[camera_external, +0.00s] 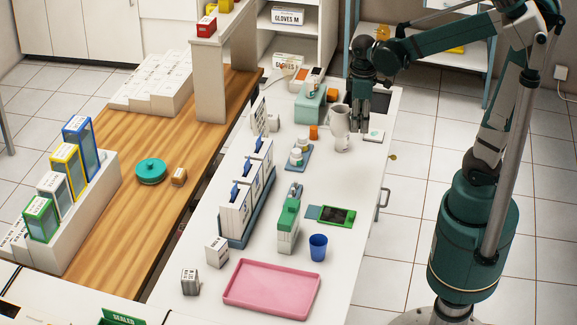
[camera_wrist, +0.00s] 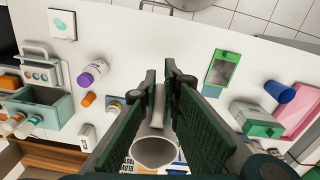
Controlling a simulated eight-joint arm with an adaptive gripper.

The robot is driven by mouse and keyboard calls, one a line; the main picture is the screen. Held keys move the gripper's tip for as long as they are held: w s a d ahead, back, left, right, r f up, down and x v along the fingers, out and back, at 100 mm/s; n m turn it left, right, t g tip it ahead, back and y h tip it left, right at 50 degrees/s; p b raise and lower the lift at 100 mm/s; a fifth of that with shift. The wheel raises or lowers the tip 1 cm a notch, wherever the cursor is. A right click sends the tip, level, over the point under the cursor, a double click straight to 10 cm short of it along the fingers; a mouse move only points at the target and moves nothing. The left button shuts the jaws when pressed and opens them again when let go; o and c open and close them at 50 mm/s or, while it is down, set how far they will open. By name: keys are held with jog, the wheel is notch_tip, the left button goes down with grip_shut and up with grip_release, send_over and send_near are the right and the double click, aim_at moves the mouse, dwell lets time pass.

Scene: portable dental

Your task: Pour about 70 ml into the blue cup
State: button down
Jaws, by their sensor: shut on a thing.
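A pale grey-white jug (camera_external: 340,130) is at the far part of the counter, upright. In the wrist view its open mouth (camera_wrist: 154,150) is below my fingers. My gripper (camera_external: 358,124) is shut on the jug at its handle side; in the wrist view the fingers (camera_wrist: 161,88) close on the handle. I cannot tell whether the jug touches the counter, nor see any liquid inside.
The pink tray (camera_external: 272,290) is at the near end.

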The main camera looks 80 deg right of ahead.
jog(key=shift+r, duration=0.6)
jog(key=shift+w+a, duration=0.15)
jog(key=shift+a, duration=0.15)
jog(key=w+a+m, duration=0.4)
jog(key=a, duration=1.1)
jog(key=w+a+m, duration=0.4)
jog(key=a, duration=1)
jog(key=s+a+m, duration=0.2)
jog(key=s+a, duration=0.1)
jog(key=a, duration=0.7)
jog(key=s+a+m, duration=0.3)
jog(key=s+a, duration=0.1)
jog(key=a, duration=0.6)
jog(key=s+a+m, duration=0.2)
jog(key=s+a, duration=0.1)
jog(key=a, duration=0.7)
jog(key=f, duration=1.6)
jog(key=shift+s+d+f+b, duration=0.1)
jog(key=shift+d+f+b, duration=0.2)
jog(key=shift+b, duration=0.1)
jog(key=shift+d+r, duration=0.1)
jog(key=shift+r, duration=0.05)
